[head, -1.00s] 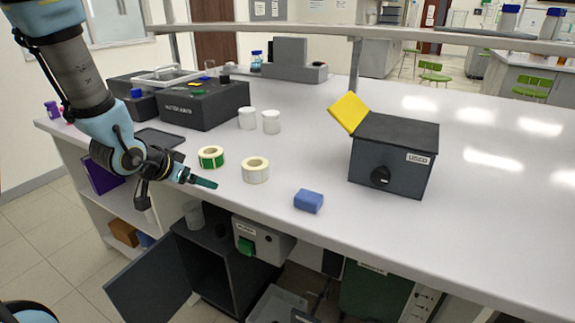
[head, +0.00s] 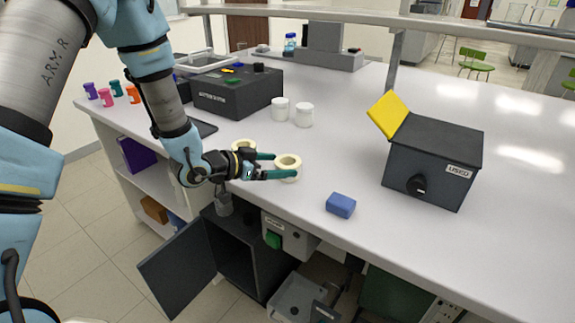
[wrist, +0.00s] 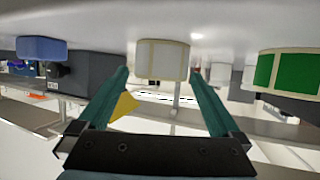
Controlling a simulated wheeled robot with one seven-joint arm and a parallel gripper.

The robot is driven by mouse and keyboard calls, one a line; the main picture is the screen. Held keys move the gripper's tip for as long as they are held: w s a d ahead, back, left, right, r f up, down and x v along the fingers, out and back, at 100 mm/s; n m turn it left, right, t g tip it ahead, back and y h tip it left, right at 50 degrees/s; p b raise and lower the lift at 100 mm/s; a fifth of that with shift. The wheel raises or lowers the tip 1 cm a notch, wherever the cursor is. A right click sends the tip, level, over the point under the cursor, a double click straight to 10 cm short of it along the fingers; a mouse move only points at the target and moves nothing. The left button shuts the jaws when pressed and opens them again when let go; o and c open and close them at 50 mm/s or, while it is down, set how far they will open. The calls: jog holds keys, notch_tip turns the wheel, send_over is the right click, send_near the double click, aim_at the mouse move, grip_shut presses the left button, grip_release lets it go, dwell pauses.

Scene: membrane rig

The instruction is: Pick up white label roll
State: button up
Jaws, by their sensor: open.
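The white label roll (head: 288,162) lies flat on the bench near its front edge. My gripper (head: 284,166) is open and low over the bench at the roll. In the head view one finger shows at the roll's far left side and the other crosses in front of it. In the wrist view, which is upside down, the white roll (wrist: 162,58) appears between the tips of my open fingers (wrist: 158,74). I cannot tell whether either finger touches it.
A green label roll (wrist: 285,70) is close by; in the head view it (head: 243,145) is partly hidden by my gripper. Two white jars (head: 303,115) stand behind. A blue block (head: 341,205) and a dark box marked USED (head: 430,165) are to the right, with bare bench between.

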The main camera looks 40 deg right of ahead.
aim_at(281, 165)
jog(key=shift+p+x, duration=0.8)
jog(key=shift+x, duration=1.25)
jog(key=shift+w, duration=0.15)
jog(key=c, duration=1.2)
